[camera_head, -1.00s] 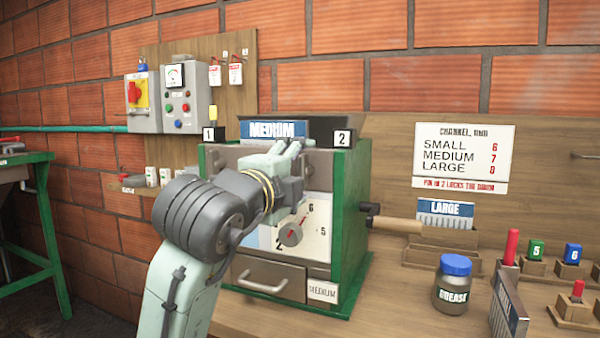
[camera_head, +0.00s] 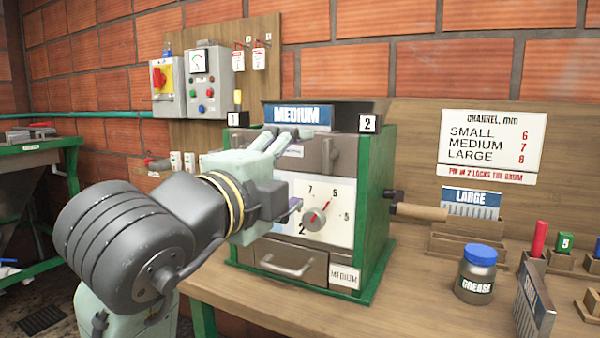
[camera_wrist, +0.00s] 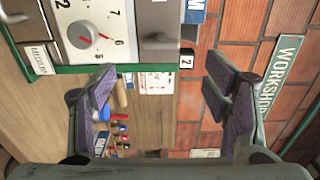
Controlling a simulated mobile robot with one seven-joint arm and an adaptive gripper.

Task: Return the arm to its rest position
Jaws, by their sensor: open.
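My arm reaches in from the lower left in the head view. My gripper (camera_head: 292,208) is in front of the green pulper machine (camera_head: 370,200), partly over the left side of its white dial plate (camera_head: 340,205). In the wrist view my gripper (camera_wrist: 165,90) has its two fingers wide apart with nothing between them. The dial (camera_head: 315,218) with its red pointer is clear of the fingers, and it also shows at the upper left of the wrist view (camera_wrist: 85,36).
A wooden bench (camera_head: 400,300) holds a grease jar (camera_head: 476,275), a "LARGE" plate (camera_head: 470,202) in a wooden holder and red and green pegs. A wooden handle (camera_head: 420,212) juts from the machine's right side.

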